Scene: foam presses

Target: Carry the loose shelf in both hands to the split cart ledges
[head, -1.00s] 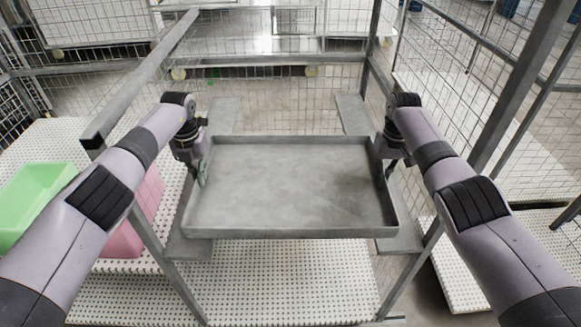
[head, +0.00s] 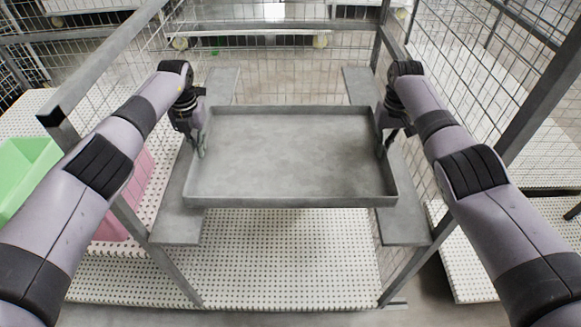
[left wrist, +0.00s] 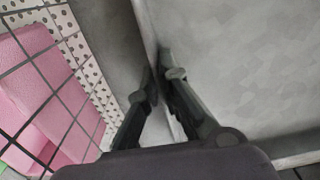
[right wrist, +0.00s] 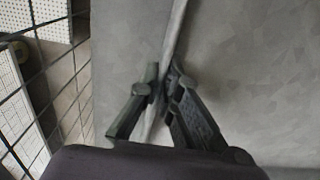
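The loose shelf (head: 290,155) is a grey metal tray with a raised rim, roughly level between my two arms. My left gripper (head: 201,145) is shut on its left rim; in the left wrist view the fingers (left wrist: 158,85) straddle the rim. My right gripper (head: 384,145) is shut on the right rim, and its fingers (right wrist: 163,88) pinch it in the right wrist view. The split cart ledges are two flat grey strips, the left ledge (head: 178,222) and the right ledge (head: 405,222). The shelf overlaps their inner edges from above; whether it touches them I cannot tell.
The cart's grey posts and mesh sides stand close outside both arms, with a top rail (head: 105,60) at left. A pink bin (head: 125,205) and a green bin (head: 22,170) sit at left. A white perforated deck (head: 285,260) lies below.

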